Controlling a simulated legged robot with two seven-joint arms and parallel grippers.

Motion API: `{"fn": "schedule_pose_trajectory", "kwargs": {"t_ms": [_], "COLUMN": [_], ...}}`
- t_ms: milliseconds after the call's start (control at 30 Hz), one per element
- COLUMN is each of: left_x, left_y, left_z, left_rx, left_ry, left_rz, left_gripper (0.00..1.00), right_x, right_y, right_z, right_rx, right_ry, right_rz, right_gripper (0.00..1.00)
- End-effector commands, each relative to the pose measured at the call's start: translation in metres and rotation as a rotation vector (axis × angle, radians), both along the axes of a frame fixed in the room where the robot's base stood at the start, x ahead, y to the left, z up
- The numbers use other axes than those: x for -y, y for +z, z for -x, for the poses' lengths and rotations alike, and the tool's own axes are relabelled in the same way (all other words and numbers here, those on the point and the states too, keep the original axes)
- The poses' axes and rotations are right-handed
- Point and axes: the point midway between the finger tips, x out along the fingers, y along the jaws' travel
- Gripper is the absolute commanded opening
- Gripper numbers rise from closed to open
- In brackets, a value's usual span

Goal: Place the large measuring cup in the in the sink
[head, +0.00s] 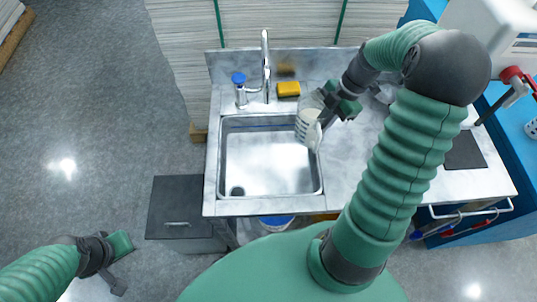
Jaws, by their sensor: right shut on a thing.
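The large measuring cup (308,124) is whitish and see-through with markings on its side. My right gripper (328,117) is shut on it and holds it tilted at the right edge of the sink, partly over the basin. The sink (262,165) is a square steel basin with a drain at its lower left; nothing shows inside it. My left gripper (121,262) is at the lower left over the floor, far from the sink, with its fingers apart and empty.
A faucet (265,65) and a blue-topped soap dispenser (239,88) stand behind the sink, beside a yellow sponge (288,89). A dark grey bin (180,208) stands left of the counter. My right arm covers much of the counter on the right.

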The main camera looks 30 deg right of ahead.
Motion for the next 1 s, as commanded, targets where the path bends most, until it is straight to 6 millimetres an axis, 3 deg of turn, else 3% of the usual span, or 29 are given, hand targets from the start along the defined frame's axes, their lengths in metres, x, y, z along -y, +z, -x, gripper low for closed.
{"fn": "schedule_pose_trajectory", "kwargs": {"t_ms": [200, 500, 667, 1000], "left_x": [0.000, 0.000, 0.000, 0.000], "left_y": [0.012, 0.022, 0.025, 0.021], "left_z": [0.000, 0.000, 0.000, 0.000], "left_rx": [0.000, 0.001, 0.001, 0.000], "left_ry": [0.000, 0.000, 0.000, 0.000], "left_rz": [0.000, 0.000, 0.000, 0.000], "left_gripper": [0.36, 0.36, 0.36, 0.36], "right_x": [-0.063, -0.123, -0.145, -0.144], "right_y": [0.002, 0.001, 0.001, -0.061], "right_z": [-0.020, -0.032, -0.038, -0.037], "right_rx": [-0.002, 0.000, 0.000, -0.004], "right_ry": [0.008, 0.004, 0.005, 0.001], "right_rz": [-0.002, -0.001, -0.001, -0.005], "right_gripper": [0.00, 0.00, 0.00, 0.00]}}
